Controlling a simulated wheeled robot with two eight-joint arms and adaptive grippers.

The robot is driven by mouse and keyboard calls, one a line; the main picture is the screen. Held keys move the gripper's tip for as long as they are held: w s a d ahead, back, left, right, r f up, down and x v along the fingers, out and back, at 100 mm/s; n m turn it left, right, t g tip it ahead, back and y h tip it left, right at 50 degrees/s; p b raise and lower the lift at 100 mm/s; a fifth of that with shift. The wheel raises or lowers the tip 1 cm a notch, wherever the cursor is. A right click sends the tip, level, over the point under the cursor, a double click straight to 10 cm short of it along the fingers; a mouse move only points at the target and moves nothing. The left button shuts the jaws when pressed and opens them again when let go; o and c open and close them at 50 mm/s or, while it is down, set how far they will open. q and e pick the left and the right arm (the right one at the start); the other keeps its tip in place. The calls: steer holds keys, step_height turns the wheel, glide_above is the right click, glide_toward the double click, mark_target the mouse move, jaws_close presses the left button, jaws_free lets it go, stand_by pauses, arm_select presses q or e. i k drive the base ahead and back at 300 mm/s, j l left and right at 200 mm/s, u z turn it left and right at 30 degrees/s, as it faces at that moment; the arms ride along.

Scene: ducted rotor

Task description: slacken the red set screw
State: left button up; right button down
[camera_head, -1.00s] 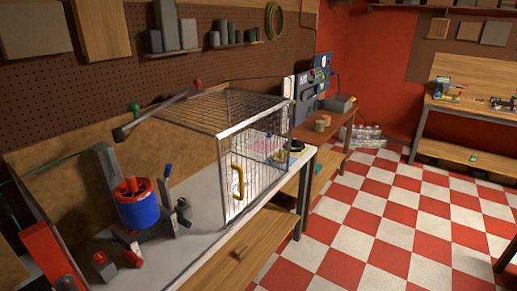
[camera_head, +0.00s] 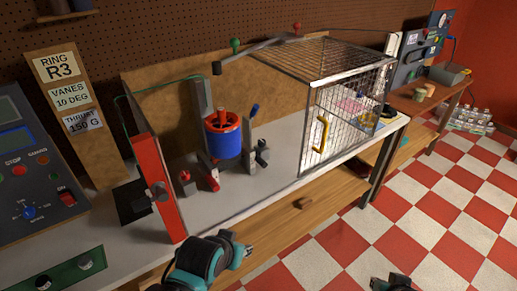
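The ducted rotor, a blue cylinder with a red top (camera_head: 222,140), stands on the grey bench beside a grey upright post. Small red parts sit near its base: a red clamp-like piece (camera_head: 213,184) and a red-topped block (camera_head: 185,178). I cannot tell which red part is the set screw. My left gripper (camera_head: 246,252), teal and black, is low at the bottom, in front of the bench edge and apart from the rotor. Its fingers are too unclear to tell open from shut. Only a dark tip of my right arm (camera_head: 392,283) shows at the bottom edge.
A wire cage (camera_head: 340,95) with a yellow handle (camera_head: 321,134) stands right of the rotor. A red upright panel (camera_head: 160,190) stands left of it. A control console (camera_head: 30,175) and a label board (camera_head: 72,110) are farther left. The bench front is clear.

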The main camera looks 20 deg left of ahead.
mark_target(185, 174)
steer(key=k+u, duration=0.15)
steer(key=u, duration=1.1)
steer(key=i+j, duration=0.05)
